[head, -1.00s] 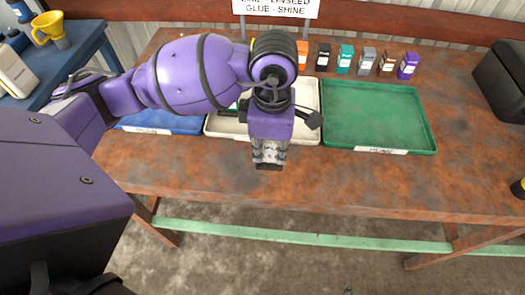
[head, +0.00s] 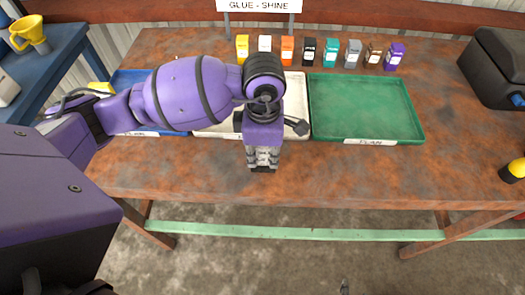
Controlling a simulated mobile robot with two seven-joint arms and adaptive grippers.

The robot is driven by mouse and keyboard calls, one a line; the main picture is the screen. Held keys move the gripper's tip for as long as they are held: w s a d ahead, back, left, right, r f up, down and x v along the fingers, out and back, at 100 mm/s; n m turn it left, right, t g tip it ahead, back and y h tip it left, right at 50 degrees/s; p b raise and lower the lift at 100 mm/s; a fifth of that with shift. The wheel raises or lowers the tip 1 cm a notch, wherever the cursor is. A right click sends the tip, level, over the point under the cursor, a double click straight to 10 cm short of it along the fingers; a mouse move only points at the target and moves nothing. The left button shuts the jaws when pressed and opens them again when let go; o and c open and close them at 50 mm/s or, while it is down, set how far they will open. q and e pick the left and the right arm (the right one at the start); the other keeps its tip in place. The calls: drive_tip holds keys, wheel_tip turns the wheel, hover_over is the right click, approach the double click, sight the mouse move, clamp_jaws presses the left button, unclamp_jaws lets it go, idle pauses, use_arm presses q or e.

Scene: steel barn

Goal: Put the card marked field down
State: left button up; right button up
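My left gripper (head: 262,166) points down over the front part of the rusty brown table (head: 330,178), just in front of the white tray (head: 222,133). Its fingers are seen from above and look close together; whether they hold anything is hidden. I cannot make out a card marked field. The blue tray (head: 130,78) at left and the white tray are partly covered by my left arm. The green tray (head: 365,105) at right is empty, with a white label (head: 370,142) on its front. My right gripper is not in view.
Several small colored cartons stand in a row behind the trays, from a yellow one (head: 242,48) to a purple one (head: 394,56). A sign (head: 258,6) stands behind them. A black case (head: 497,68) is at the right. The table's front strip is clear.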

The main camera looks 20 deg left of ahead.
use_arm(q)
drive_tip(key=shift+o, duration=0.9)
wheel_tip(320, 180, up, 13)
drive_tip(key=shift+f, duration=0.2)
